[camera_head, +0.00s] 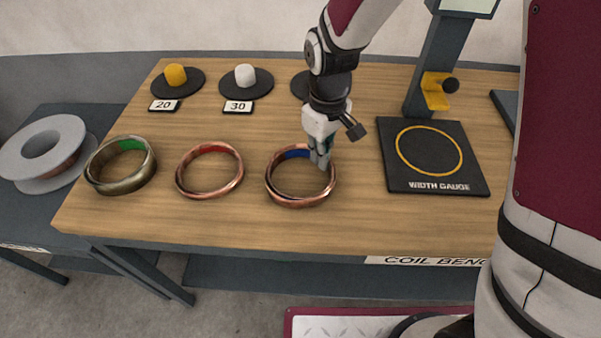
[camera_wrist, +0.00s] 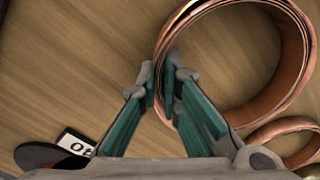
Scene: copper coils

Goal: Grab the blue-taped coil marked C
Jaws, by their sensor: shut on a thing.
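The blue-taped copper coil (camera_head: 300,203) lies flat on the wooden bench, with blue tape (camera_head: 296,154) on its far inner side. I cannot read a letter on it. My gripper (camera_head: 320,160) points down at the coil's far right rim. In the wrist view my gripper (camera_wrist: 162,74) has its narrow fingers on either side of the coil's wall (camera_wrist: 184,22), one inside and one outside, shut on it. The coil appears to rest on the bench still. The fingers hide a piece of the rim.
A red-marked coil (camera_head: 209,192) lies to the left, then a green-taped coil (camera_head: 122,186). A black width gauge (camera_head: 435,178) with an upright post (camera_head: 436,65) stands to the right. Weights on dark discs with number cards line the back. Bare wood lies in front of the coils.

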